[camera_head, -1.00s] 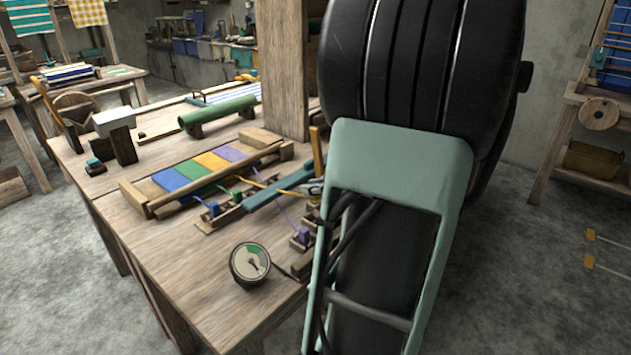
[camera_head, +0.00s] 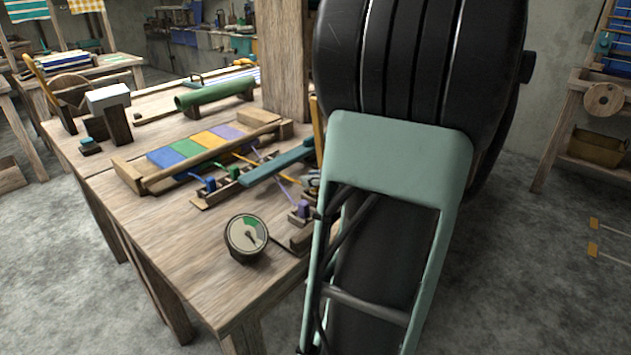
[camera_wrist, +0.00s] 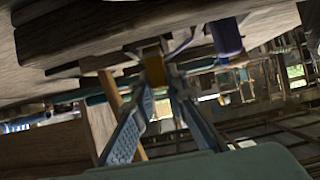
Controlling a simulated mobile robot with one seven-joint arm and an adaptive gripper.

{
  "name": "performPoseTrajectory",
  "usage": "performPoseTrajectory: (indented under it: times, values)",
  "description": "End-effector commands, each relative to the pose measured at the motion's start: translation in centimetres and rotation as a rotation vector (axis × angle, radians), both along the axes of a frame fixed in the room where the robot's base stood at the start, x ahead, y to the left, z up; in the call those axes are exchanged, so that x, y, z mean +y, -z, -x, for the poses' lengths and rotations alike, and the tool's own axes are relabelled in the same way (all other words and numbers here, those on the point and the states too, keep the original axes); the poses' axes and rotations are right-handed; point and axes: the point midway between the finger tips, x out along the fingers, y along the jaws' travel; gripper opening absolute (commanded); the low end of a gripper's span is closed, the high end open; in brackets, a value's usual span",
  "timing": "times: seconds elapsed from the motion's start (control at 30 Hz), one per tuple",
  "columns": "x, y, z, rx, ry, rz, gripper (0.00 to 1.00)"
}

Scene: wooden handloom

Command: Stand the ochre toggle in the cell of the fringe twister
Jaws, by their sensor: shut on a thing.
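In the wrist view my gripper (camera_wrist: 157,88) is shut on the ochre toggle (camera_wrist: 153,65), a small dark-yellow block at the fingertips. A purple toggle (camera_wrist: 226,38) hangs to its right in this tilted view. In the head view the fringe twister (camera_head: 222,196) is a low wooden rack on the bench, with a blue toggle (camera_head: 210,184), a green toggle (camera_head: 234,173) and a purple toggle (camera_head: 303,209) in its row. My arm covers the rack's right end and most of my gripper. I cannot tell which cell lies under the ochre toggle.
A round dial gauge (camera_head: 246,237) stands near the bench's front edge. Behind are a frame with coloured bands (camera_head: 190,147), a green roll (camera_head: 215,94) and a wooden post (camera_head: 286,60). The bench's front left top (camera_head: 165,240) is bare.

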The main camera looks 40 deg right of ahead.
Motion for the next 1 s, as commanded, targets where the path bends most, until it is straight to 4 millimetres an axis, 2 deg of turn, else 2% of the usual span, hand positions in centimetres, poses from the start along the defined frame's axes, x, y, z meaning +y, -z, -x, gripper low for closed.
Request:
performPoseTrajectory:
  times: [0.1, 0.47, 0.5, 0.67, 1.0]
  values:
    - [0.0, 0.53, 0.01, 0.0, 0.0, 0.001, 0.01]
    - [0.01, 0.46, 0.0, 0.0, 0.0, 0.001, 0.01]
    - [0.01, 0.46, 0.0, 0.0, 0.0, 0.0, 0.16]
    - [0.01, 0.46, 0.0, 0.0, 0.0, 0.0, 0.33]
    - [-0.05, 0.28, 0.32, 0.0, 0.0, 0.001, 0.33]
